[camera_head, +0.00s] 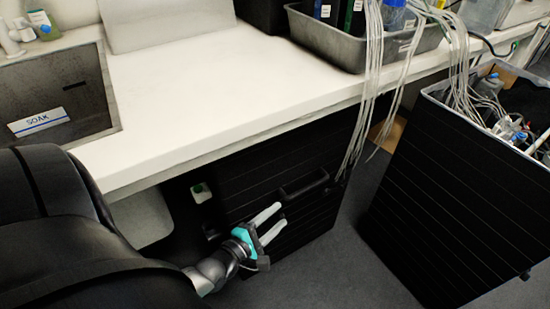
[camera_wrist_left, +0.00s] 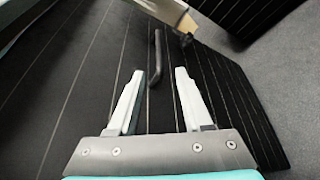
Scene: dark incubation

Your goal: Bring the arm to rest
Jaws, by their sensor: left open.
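My left gripper (camera_head: 276,220) has pale fingers and a teal body. It is open and empty, in front of the black ribbed cabinet (camera_head: 250,184) under the bench. In the left wrist view the gripper (camera_wrist_left: 160,82) has its two fingers apart with nothing between them. The cabinet's dark handle (camera_head: 303,186) is just above and right of the fingers in the head view. The handle also shows in the left wrist view (camera_wrist_left: 156,58), beyond the fingertips. I cannot tell whether the fingers touch the cabinet. My right gripper is not in view.
A white bench (camera_head: 220,85) runs above the cabinet, with a sink marked SOAK (camera_head: 50,92) at left and a grey tray (camera_head: 330,45) of bottles at the back. Pale cables (camera_head: 372,85) hang over its edge. A black ribbed bin (camera_head: 430,190) stands at right, with grey floor between.

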